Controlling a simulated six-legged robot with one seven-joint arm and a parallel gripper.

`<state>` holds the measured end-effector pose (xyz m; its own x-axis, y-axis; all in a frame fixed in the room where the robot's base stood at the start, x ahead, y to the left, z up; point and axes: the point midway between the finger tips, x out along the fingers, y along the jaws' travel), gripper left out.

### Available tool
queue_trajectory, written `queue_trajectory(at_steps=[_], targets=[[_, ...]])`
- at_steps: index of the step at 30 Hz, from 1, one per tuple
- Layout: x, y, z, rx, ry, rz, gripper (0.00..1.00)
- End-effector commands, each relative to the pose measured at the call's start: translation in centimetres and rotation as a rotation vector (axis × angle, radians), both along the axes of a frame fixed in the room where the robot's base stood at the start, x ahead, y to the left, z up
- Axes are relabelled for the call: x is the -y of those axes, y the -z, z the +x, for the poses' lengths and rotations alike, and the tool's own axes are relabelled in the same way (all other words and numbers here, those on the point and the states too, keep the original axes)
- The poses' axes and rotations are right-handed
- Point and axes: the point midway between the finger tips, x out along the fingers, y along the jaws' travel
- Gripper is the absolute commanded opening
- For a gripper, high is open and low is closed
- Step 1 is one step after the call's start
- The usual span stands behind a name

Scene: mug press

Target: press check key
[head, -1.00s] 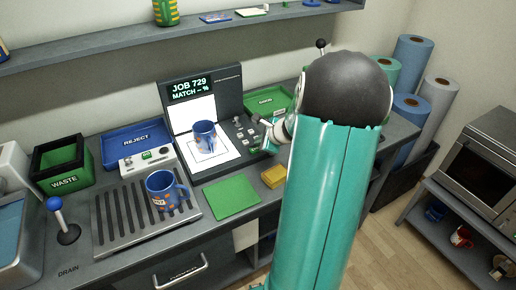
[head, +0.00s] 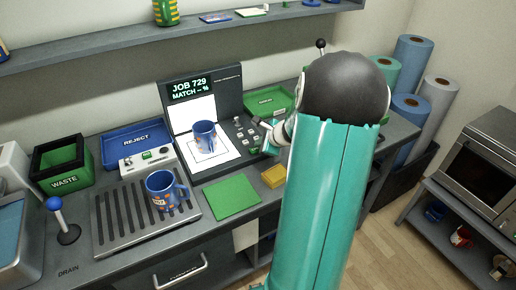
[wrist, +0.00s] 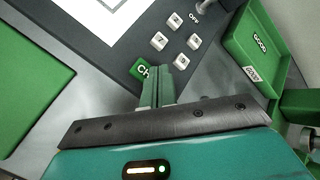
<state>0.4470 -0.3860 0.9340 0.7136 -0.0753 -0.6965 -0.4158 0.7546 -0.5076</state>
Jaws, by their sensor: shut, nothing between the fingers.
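The green check key (wrist: 141,70), with "CH" readable on it, sits at the near corner of the dark press panel in the wrist view. My gripper (wrist: 160,82) is shut and empty, with its fingertips right beside the key and covering its right part. I cannot tell whether they touch it. In the head view my gripper (head: 268,143) is at the right side of the keypad (head: 243,132). The screen (head: 191,87) reads "JOB 729, MATCH – %". A blue mug (head: 205,136) stands on the white pad of the press.
White number keys (wrist: 159,41) and an OFF switch (wrist: 205,6) lie close beyond the fingers. A green GOOD tray (wrist: 262,45) is at the right. A patterned blue mug (head: 166,191) stands on the drain grate, with a green mat (head: 231,197) nearby.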

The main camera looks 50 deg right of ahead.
Motion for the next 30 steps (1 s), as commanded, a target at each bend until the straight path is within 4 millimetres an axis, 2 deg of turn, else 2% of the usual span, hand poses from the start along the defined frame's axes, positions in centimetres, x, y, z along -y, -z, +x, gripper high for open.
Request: queue_trajectory(at_steps=[30], targets=[[0.0, 0.91, -0.02, -0.001, 0.0, 0.001, 0.0]])
